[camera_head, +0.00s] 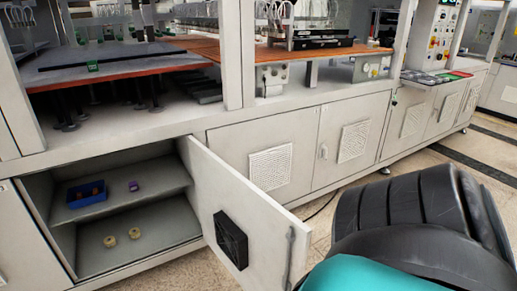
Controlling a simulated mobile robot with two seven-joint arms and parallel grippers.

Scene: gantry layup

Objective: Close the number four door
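One cabinet door (222,182) stands wide open, swung out toward me from the lower cabinet. Its inner face shows a black square vent (231,240) and a grey handle (291,256) near its free edge. No number is readable on it, so I cannot tell from a label that it is number four. The cabinet interior (150,158) is exposed on the left. Neither gripper is in view. A black and teal part of my own arm fills the lower right, close to the door's free edge in the picture.
The cabinet shelves hold a blue bin (87,194), a small purple item (133,186) and two yellowish rings (122,237). Shut doors with vents (270,168) continue to the right. A worktop with an orange board (130,70) runs above. Speckled floor is open at right.

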